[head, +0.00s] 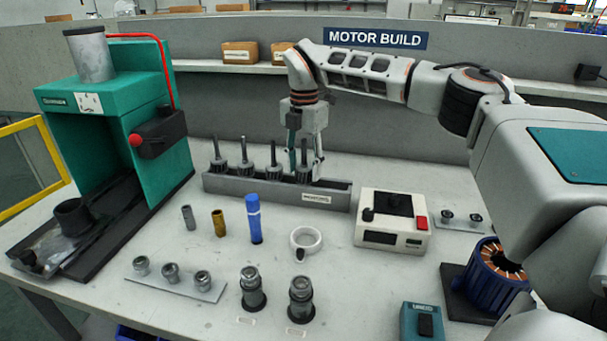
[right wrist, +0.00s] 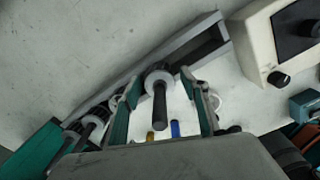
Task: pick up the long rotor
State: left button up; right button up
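Several dark rotors with upright shafts stand in a row in a grey rotor rack (head: 230,186). The rightmost rotor (head: 303,175) is under my right gripper (head: 305,164), which points straight down. In the right wrist view that rotor (right wrist: 159,80) stands between the two fingers of the gripper (right wrist: 161,90), with gaps on both sides. The gripper is open and holds nothing. Other rotors (head: 274,174) stand to its left, and two show in the right wrist view (right wrist: 92,121). I cannot tell for sure which rotor is the long one. My left gripper is out of view.
A white box with a red button (head: 392,222) stands right of the rack. A green press (head: 100,110) stands at the left. A blue cylinder (head: 254,220), a white ring (head: 306,240) and small metal parts sit in front. The rack's right end is empty.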

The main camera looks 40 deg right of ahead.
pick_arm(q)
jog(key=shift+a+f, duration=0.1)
pick_arm(e)
grip_shut()
jog(key=shift+r, duration=0.15)
jog(key=shift+w+r, duration=0.1)
jog(key=shift+r, duration=0.5)
pick_arm(q)
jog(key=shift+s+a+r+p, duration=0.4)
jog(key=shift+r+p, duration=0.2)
jog(key=shift+p, duration=1.75)
pick_arm(e)
notch_tip(320, 180, up, 19)
jog(key=shift+f, duration=0.2)
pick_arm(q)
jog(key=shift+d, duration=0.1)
